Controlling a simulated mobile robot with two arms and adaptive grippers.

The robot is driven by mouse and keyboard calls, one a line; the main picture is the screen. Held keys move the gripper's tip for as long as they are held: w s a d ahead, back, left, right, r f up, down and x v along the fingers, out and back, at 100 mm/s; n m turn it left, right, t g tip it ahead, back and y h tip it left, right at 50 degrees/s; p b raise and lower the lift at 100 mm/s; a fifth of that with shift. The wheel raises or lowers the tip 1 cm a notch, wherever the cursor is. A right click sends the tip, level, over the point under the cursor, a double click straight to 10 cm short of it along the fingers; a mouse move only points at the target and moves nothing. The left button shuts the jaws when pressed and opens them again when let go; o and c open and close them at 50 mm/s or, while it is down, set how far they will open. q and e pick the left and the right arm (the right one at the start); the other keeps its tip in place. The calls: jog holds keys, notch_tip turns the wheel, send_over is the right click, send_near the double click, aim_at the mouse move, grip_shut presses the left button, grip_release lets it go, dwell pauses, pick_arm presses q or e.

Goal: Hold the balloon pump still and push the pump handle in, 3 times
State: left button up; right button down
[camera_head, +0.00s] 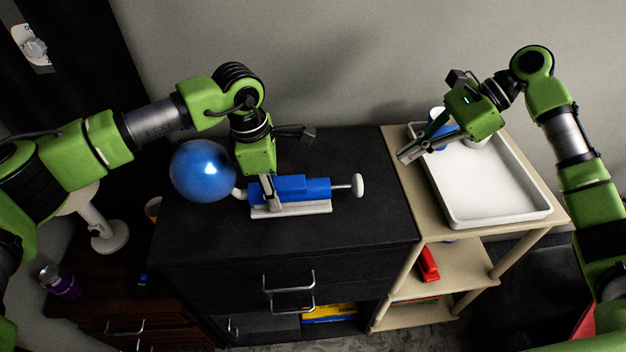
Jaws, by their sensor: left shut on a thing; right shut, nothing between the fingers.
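The blue balloon pump (305,187) lies on its side in a light grey stand on the black cabinet top. Its white handle (358,185) points right, with a short length of metal rod showing between knob and body. A blue inflated balloon (202,171) sits at the pump's left end, on a white nozzle (239,193). My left gripper (267,192) comes down from above and is shut on the pump near its left part; its fingertips are partly hidden. My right gripper (404,157) is shut and empty, up and to the right of the handle, apart from it.
A white tray (500,218) on a light wooden shelf unit stands at the right, with a cup (437,114) near its back, partly behind my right gripper. The cabinet top (370,226) around the handle is clear. A white lamp (105,230) stands at the left.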

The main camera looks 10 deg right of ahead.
pick_arm(q)
jog(key=o, duration=1.2)
jog(key=r, duration=0.4)
jog(key=a+r, duration=0.1)
jog(key=r, duration=0.7)
jog(key=shift+a, duration=0.25)
